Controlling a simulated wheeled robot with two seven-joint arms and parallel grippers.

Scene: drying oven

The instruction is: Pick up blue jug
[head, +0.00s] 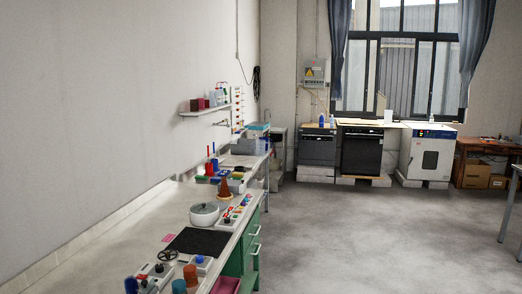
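I cannot tell for certain which thing is the blue jug. A small blue container (322,119) stands upright on top of the dark grey appliance (316,148) by the far wall; its shape is too small to tell. A blue object (131,285) and a teal one (179,286) sit at the near end of the left bench, cut off by the bottom edge of the picture. Neither of my grippers is in view.
The left bench (120,238) holds a white pot (204,214), a black plate (199,242) and several small items. A black oven (362,152) and a white drying oven (428,153) stand at the back. The floor (375,240) is clear. A table leg (508,215) stands at right.

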